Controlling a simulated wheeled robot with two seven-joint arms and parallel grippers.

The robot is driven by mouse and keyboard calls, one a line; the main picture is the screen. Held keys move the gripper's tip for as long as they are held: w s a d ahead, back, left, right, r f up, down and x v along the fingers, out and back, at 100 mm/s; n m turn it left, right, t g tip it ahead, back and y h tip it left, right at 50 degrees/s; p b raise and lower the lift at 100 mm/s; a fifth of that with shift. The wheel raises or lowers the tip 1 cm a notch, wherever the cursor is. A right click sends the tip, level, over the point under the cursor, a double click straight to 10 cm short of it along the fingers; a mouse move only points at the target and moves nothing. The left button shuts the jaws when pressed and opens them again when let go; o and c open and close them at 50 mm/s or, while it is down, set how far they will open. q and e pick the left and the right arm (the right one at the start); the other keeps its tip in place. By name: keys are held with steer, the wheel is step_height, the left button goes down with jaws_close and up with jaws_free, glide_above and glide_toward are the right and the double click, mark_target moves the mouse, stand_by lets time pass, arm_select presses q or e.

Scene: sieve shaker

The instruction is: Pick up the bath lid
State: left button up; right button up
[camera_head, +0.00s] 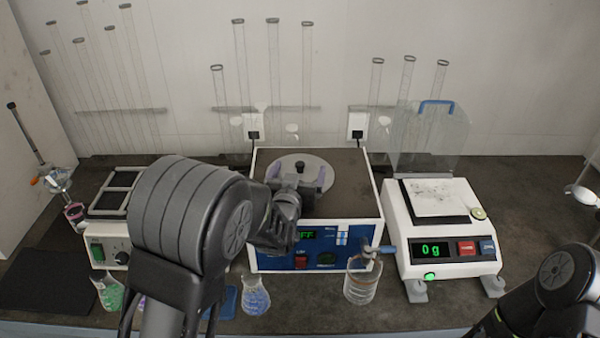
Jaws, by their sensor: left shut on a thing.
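The bath lid (312,160) is a round grey disc with a black knob (300,167) at its middle. It is over the dark top of the water bath (347,185), a white and blue box with a green display. I cannot tell whether the lid touches the bath top. My left gripper (300,178) is at the lid, its purple-tipped fingers on either side of the knob, shut on it. The gripper body hides the lid's near part. Only a link of my right arm shows at the lower right; its gripper is out of view.
A balance (440,222) reading 0 g stands right of the bath, with a clear box (428,140) behind it. A beaker (360,283) and a flask (255,296) stand in front of the bath. A hot plate (111,207) is at the left. Glass tubes hang on the wall behind.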

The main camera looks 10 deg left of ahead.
arm_select(q)
steer(key=shift+c, duration=0.6)
steer(key=shift+r, duration=0.1)
step_height(320, 180, up, 10)
stand_by(0.6)
